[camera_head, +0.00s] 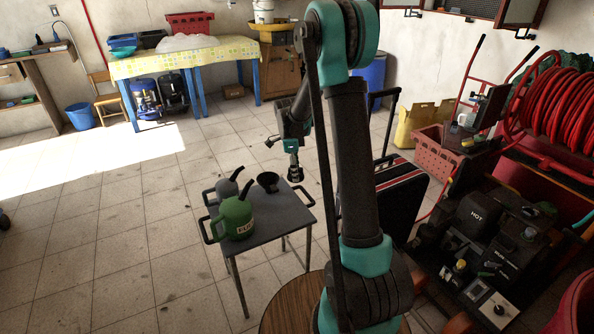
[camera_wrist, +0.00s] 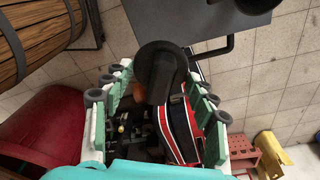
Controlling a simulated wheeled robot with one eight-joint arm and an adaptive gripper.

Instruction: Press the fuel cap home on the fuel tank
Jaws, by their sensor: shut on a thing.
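My gripper (camera_head: 294,168) hangs from the raised arm above the floor, just right of and above the small grey table in the head view. In the wrist view my gripper (camera_wrist: 157,84) is shut on a black round-topped piece (camera_wrist: 158,60), which looks like the fuel cap. It sits between the teal fingers, apart from any tank. A black machine marked HOT (camera_head: 478,213) stands low at the right in the head view, well away from my gripper. I cannot tell which part of it is the fuel tank, or its filler opening.
The small grey table (camera_head: 262,219) holds a green watering can (camera_head: 235,219) and a black funnel-like cup (camera_head: 267,181). A black case with red and white stripes (camera_head: 400,196) stands between my arm and the machine. A red hose reel (camera_head: 553,100) is behind.

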